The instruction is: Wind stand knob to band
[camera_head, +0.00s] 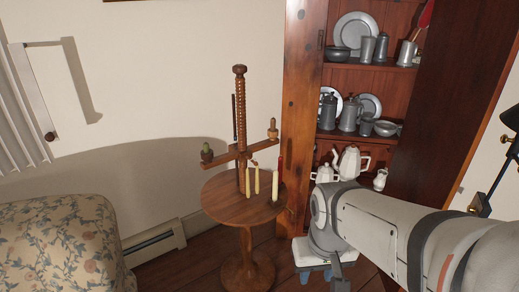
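A wooden candle stand (245,208) with a round top stands upright left of my arm. A threaded post rises from it, with a rounded knob-like top (239,71). A crossbar (225,158) on the post carries a holder at each end. A small wooden piece (254,163) sits near the crossbar's middle; I cannot tell if it is the knob. I cannot make out a band. My gripper (323,276) hangs low to the right of the stand, apart from it. Its fingers are too unclear to tell open from shut.
Pale candles (275,187) stand on or by the round top. A wooden cupboard (300,110) with pewter and white pots (351,162) is behind, to the right. A floral-covered seat or bed (60,245) is at left. A baseboard heater (153,242) runs along the wall.

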